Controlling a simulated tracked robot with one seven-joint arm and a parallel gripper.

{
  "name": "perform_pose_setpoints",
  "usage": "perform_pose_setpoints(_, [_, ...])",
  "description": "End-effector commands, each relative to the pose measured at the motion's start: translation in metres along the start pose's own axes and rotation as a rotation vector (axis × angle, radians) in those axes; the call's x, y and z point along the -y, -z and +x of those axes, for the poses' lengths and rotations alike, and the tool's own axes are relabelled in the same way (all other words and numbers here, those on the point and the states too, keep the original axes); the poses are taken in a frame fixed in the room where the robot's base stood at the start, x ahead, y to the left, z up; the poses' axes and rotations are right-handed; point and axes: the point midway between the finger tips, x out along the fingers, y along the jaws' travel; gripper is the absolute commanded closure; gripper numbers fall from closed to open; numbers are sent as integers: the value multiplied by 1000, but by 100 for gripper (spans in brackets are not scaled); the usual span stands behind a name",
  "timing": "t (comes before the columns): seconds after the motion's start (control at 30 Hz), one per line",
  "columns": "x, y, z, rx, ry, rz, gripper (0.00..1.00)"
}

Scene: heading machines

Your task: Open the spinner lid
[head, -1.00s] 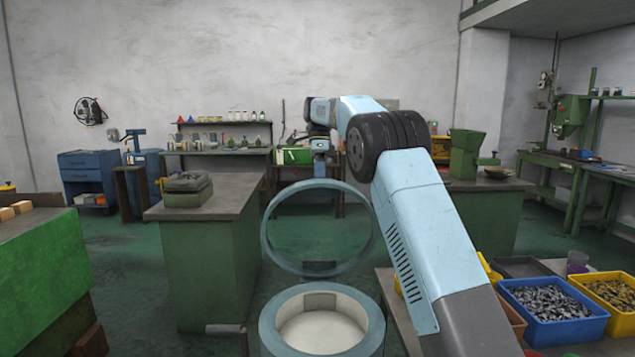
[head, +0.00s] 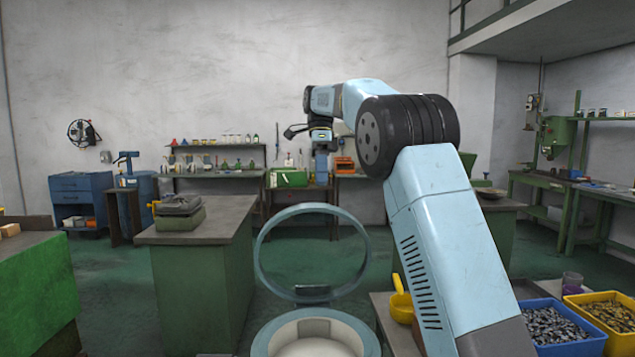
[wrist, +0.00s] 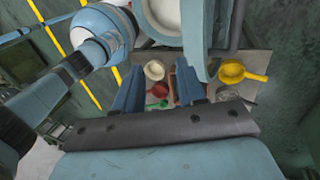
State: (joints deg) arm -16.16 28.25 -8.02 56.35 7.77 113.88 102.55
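The spinner (head: 313,335) is a pale blue round drum with a cream bowl inside, at the bottom of the head view and cut by its edge. Its lid (head: 312,294), a pale blue ring with a see-through middle, stands raised nearly upright at the back of the rim. In the wrist view the bowl (wrist: 172,14) and what looks like the lid's edge (wrist: 206,45) show at the top. My gripper (head: 322,172) hangs beyond the lid in the head view, pointing down. In the wrist view my gripper (wrist: 160,92) has its two blue fingers apart, with nothing clearly held between them.
A green bench (head: 200,240) with a vice-like block stands left of the spinner. At right a worktop holds a yellow scoop (head: 401,300), a blue bin (head: 550,330) and a yellow bin (head: 600,312) of metal parts. Green floor is free behind the lid.

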Motion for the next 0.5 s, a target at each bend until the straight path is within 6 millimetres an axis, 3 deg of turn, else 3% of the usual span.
perform_pose_setpoints(0.2, [-32, 6, -4, 0, 2, -1, 60])
perform_pose_setpoints(0.5, [-57, 12, -6, 0, 1, 0, 60])
